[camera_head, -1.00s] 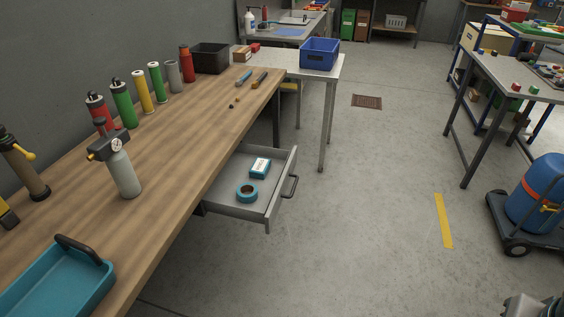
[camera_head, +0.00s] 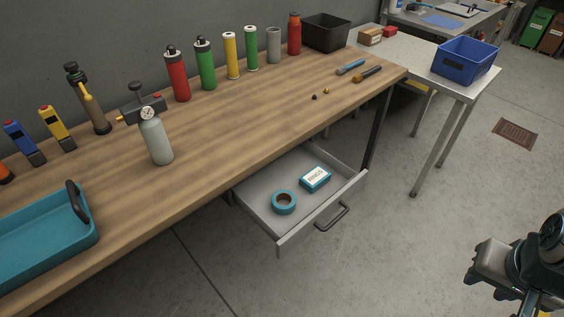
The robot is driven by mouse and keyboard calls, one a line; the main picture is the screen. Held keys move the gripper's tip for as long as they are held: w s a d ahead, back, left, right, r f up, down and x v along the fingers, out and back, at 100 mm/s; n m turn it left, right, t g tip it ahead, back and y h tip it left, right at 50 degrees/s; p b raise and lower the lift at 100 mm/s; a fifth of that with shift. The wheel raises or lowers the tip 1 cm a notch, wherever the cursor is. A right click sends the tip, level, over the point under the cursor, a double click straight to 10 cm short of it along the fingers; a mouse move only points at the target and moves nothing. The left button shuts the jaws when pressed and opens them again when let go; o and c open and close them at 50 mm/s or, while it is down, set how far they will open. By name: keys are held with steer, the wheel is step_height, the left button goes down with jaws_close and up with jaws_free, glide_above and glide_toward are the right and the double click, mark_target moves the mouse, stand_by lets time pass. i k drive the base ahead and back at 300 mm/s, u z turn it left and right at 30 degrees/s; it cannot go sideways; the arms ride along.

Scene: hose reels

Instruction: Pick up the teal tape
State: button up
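The teal tape (camera_head: 284,202) is a ring-shaped roll lying flat in the open grey drawer (camera_head: 268,223) under the wooden workbench. A small teal and white box (camera_head: 315,179) lies beside it, to the right and a little farther back, apart from it. Part of my arm shows at the lower right, over the floor and well to the right of the drawer. My gripper's fingertips cannot be made out, so I cannot tell whether it is open or shut.
The wooden workbench (camera_head: 210,140) overhangs the back of the drawer. The drawer handle (camera_head: 332,216) sticks out in front. On the bench stand a teal tray (camera_head: 40,245), a grey pump bottle (camera_head: 156,140) and several coloured cylinders. The concrete floor (camera_head: 390,245) before the drawer is clear.

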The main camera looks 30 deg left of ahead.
mark_target(281, 195)
steer(key=u, duration=1)
steer(key=i, duration=0.85)
steer(key=u, duration=0.95)
